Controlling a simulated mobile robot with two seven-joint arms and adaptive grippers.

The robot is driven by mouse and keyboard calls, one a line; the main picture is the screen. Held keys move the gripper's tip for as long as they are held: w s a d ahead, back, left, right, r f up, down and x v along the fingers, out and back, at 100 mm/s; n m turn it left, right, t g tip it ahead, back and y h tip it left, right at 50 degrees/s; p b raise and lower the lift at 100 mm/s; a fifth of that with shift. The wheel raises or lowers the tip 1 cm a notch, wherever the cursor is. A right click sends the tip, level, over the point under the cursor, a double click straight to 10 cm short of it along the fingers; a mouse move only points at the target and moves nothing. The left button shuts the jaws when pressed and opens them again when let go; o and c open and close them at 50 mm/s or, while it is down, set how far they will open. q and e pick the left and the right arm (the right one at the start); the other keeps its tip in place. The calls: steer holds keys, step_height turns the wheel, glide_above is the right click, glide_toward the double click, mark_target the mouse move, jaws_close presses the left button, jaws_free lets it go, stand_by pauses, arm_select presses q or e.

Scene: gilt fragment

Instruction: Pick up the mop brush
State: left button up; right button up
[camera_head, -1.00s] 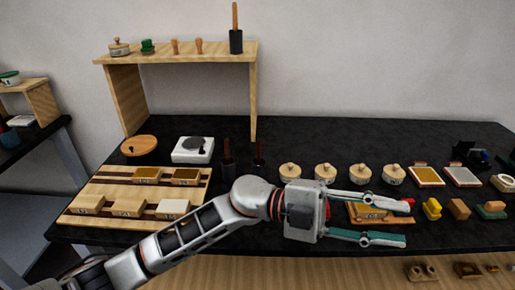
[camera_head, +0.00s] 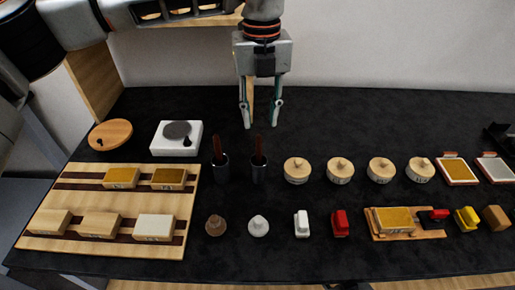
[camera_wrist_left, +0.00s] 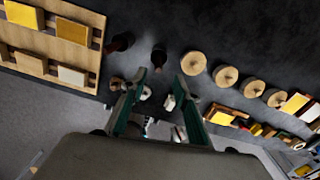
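Two dark cups stand side by side on the black table, each with a dark red-brown brush handle rising from it: a left brush (camera_head: 217,149) and a right brush (camera_head: 258,149). I cannot tell which is the mop brush. My left gripper (camera_head: 260,124) points down behind and above the right cup, its fingers apart with nothing held between them. In the left wrist view the open fingers (camera_wrist_left: 160,74) show with the right cup (camera_wrist_left: 158,57) beyond their tips and the left cup (camera_wrist_left: 120,42) to its left.
A white scale (camera_head: 176,138) and a round wooden board (camera_head: 110,134) stand left of the cups. Several lidded round pots (camera_head: 297,170) stand to the right. A wooden rack (camera_head: 100,203) with blocks lies front left. Small items line the front; the back right table is clear.

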mark_target(259, 135)
arm_select(q)
step_height(259, 135, down, 2)
steer(key=shift+s+f, duration=0.15)
steer(key=shift+f, duration=0.05)
steer(key=shift+a+f+p, duration=0.15)
steer(key=shift+f+p, duration=0.4)
steer(key=shift+f, duration=2.05)
jaws_close()
